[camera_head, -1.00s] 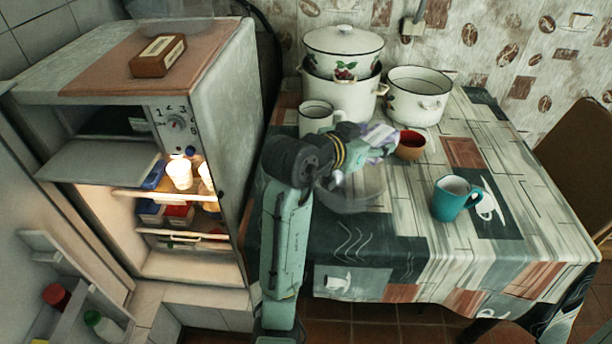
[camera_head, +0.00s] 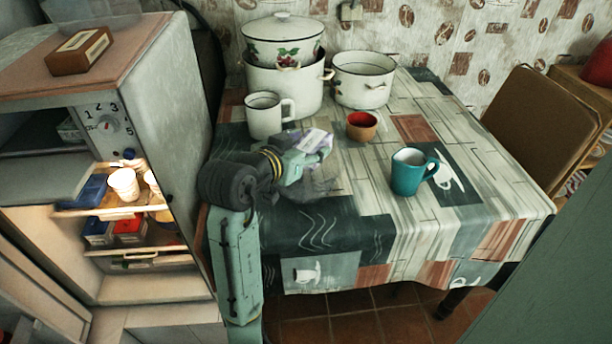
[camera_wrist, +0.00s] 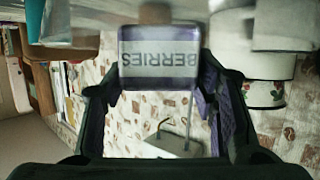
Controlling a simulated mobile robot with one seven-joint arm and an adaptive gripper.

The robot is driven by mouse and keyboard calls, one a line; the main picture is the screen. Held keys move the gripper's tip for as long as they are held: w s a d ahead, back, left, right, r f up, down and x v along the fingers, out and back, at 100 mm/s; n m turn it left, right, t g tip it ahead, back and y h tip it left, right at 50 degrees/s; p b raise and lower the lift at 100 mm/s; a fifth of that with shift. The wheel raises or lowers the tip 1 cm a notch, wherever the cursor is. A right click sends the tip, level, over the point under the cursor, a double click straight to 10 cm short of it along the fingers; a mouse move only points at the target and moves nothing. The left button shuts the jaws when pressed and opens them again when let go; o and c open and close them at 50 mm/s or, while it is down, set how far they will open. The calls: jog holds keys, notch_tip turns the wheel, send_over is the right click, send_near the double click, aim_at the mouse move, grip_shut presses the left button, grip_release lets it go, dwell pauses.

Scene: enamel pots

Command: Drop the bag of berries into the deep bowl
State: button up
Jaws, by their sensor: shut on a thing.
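The bag of berries (camera_wrist: 160,60) is a small dark purple pack with a pale label reading BERRIES, upside down in the wrist view. My gripper (camera_head: 308,160) is shut on it, with its dark fingers on either side. In the head view the bag (camera_head: 317,141) shows pale and purple at the gripper's end, above the table in front of the white mug. A small bowl (camera_head: 361,129), brown outside and red inside, stands to the right of the bag, apart from it. I cannot make out a deep bowl with certainty; the area under my gripper is partly hidden.
A white mug (camera_head: 265,116), stacked enamel pots (camera_head: 285,82) and an open enamel pot (camera_head: 363,88) stand at the back of the table. A teal mug (camera_head: 407,172) stands right. The table's front (camera_head: 400,235) is clear. An open fridge (camera_head: 165,110) stands left, a chair (camera_head: 540,120) right.

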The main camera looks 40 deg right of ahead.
jog(key=shift+r, duration=0.1)
jog(key=o, duration=1.4)
jog(key=shift+o, duration=0.2)
jog(key=v, duration=1.2)
